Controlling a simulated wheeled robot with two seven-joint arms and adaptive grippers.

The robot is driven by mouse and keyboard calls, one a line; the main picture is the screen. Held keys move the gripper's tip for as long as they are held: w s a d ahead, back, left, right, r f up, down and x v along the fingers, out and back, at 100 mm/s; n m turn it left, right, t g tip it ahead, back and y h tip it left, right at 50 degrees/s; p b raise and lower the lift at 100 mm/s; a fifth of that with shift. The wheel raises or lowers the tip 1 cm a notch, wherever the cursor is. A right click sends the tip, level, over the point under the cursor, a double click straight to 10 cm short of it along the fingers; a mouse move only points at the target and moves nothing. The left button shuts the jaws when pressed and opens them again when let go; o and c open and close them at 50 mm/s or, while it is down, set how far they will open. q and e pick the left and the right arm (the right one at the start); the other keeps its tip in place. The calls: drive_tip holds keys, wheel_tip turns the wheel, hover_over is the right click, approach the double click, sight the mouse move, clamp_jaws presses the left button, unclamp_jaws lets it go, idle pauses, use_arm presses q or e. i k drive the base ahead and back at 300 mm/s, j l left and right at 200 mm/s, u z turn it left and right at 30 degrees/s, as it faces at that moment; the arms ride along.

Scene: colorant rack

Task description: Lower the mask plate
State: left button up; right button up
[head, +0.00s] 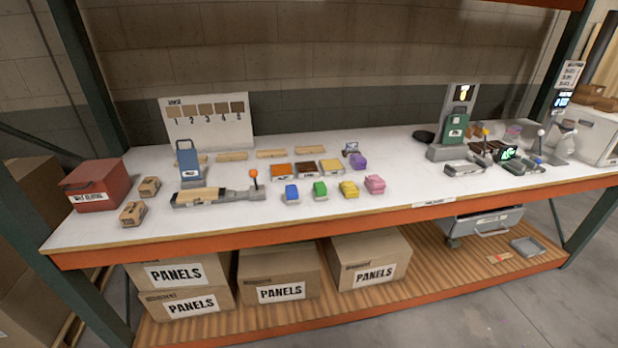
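No label in the head view names a mask plate. A blue upright plate (188,163) with a loop handle stands raised at the back of a grey fixture (240,195) on the left of the bench. A light wooden panel (198,197) lies on that fixture, and an orange-knobbed lever (254,178) stands at its right end. A green upright plate (454,134) stands on a grey base at the right. I cannot tell which one is the mask plate. Neither of my grippers is in view.
Colored blocks, including a blue one (291,194) and a pink one (374,184), sit mid-bench. A red bin (94,188) and small cartons (134,213) stand at left. A sample board (207,120) stands behind. The front strip of the white bench (300,215) is clear.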

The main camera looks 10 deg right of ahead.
sight(188, 161)
drive_tip(key=i+j+z, duration=0.15)
drive_tip(key=j+z, duration=0.2)
drive_tip(key=j, duration=0.3)
drive_tip(key=j+z, duration=0.35)
drive_tip(key=j, duration=0.25)
drive_tip(key=j+z, duration=0.35)
drive_tip(key=j, duration=0.35)
